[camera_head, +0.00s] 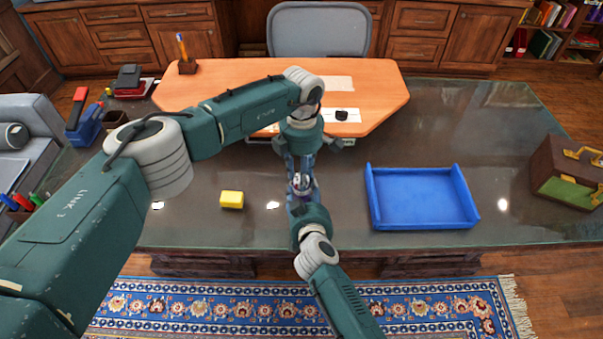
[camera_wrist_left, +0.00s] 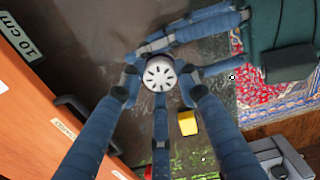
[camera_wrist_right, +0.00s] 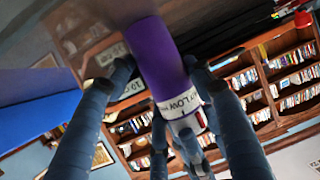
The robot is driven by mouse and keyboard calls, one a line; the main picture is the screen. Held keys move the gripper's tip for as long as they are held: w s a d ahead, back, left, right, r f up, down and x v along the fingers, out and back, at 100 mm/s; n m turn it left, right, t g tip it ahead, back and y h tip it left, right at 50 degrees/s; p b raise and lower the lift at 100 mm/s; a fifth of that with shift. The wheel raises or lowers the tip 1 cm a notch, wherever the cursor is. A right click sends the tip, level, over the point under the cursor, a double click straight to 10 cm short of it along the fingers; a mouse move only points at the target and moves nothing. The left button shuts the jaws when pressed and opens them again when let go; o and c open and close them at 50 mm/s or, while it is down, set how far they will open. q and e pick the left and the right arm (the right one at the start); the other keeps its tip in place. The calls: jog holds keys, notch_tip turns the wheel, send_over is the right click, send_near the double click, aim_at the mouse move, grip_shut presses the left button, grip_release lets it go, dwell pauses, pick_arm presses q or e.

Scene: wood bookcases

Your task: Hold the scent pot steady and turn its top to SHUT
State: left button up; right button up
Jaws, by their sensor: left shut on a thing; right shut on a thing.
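The scent pot (camera_head: 300,181) is held between my two grippers above the glass desk top. My left gripper (camera_head: 298,170) reaches down from above and is shut around its top. In the left wrist view the top is a white disc (camera_wrist_left: 160,73) with black slots, with blue fingers around it. My right gripper (camera_head: 305,200) comes from the front, below, and is shut on the pot. In the right wrist view the purple body (camera_wrist_right: 157,55) shows between the fingers, with a white band (camera_wrist_right: 183,104) reading LOW. The word SHUT is not visible.
A yellow block (camera_head: 232,200) lies left of the pot. A blue tray (camera_head: 374,205) is to the right, and a brown case (camera_head: 562,180) stands at the far right. An orange desk pad (camera_head: 375,85) lies behind. Pens and desk items stand at the left.

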pick_arm(q)
jog(key=o, duration=0.9)
notch_tip(320, 180, up, 12)
jog(key=shift+r, duration=0.1)
jog(key=shift+o, duration=0.2)
